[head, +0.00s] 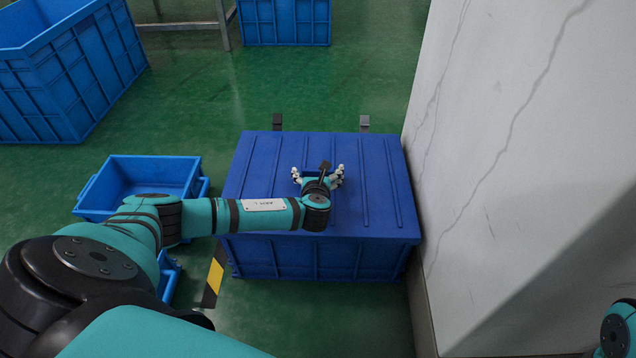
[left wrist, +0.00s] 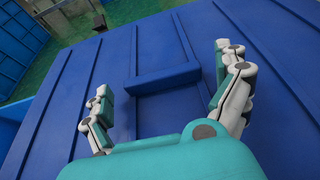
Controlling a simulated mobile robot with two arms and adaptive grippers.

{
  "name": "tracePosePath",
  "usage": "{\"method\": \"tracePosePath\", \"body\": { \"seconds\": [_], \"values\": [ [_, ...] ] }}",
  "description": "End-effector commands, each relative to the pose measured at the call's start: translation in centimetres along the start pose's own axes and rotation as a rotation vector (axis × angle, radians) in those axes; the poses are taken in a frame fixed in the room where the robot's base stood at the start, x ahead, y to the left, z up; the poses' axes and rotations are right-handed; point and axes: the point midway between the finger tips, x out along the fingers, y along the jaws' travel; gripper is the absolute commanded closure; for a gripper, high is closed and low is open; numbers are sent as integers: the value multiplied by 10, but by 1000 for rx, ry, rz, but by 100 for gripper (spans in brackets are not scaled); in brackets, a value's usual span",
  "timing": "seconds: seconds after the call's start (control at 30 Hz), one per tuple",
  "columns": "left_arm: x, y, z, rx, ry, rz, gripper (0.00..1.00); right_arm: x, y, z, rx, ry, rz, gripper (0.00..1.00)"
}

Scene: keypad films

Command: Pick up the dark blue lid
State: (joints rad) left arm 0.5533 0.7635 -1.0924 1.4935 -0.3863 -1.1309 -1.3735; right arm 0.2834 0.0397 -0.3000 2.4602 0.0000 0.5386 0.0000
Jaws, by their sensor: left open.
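The dark blue lid (head: 383,195) lies flat on a large blue crate (head: 300,259), with several raised ribs running across its top. It fills most of the left wrist view (left wrist: 65,120). My left gripper (head: 318,171) is over the middle of the lid, its fingers spread and empty. In the left wrist view the gripper's fingers (left wrist: 164,72) stand on either side of a raised rectangular ridge (left wrist: 165,78) on the lid. I cannot tell whether the fingertips touch the lid. My left wrist hides part of the lid's near middle. My right gripper is out of view.
A cracked white wall (head: 510,150) stands close along the crate's right side. A small blue tray (head: 143,162) is at the left, partly behind my left arm. Bigger blue crates stand at the back left (head: 75,85) and back (head: 285,22). Green floor (head: 225,95) is clear behind the lidded crate.

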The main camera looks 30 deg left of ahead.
Motion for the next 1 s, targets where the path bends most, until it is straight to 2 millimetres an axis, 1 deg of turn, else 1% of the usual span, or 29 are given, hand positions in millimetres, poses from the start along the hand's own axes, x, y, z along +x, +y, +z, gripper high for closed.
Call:
{"method": "tracePosePath", "body": {
  "seconds": [0.2,0.23,0.77,0.8,1.0],
  "values": [
    [1,0,1,1,0,0,0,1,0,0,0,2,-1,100],
    [1,0,1,1,0,0,1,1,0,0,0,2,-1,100],
    [0,0,0,1,0,0,71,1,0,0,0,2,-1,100],
    [0,0,2,0,-3,0,72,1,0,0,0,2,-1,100],
    [0,0,2,0,-3,0,72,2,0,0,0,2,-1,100]
  ]
}}
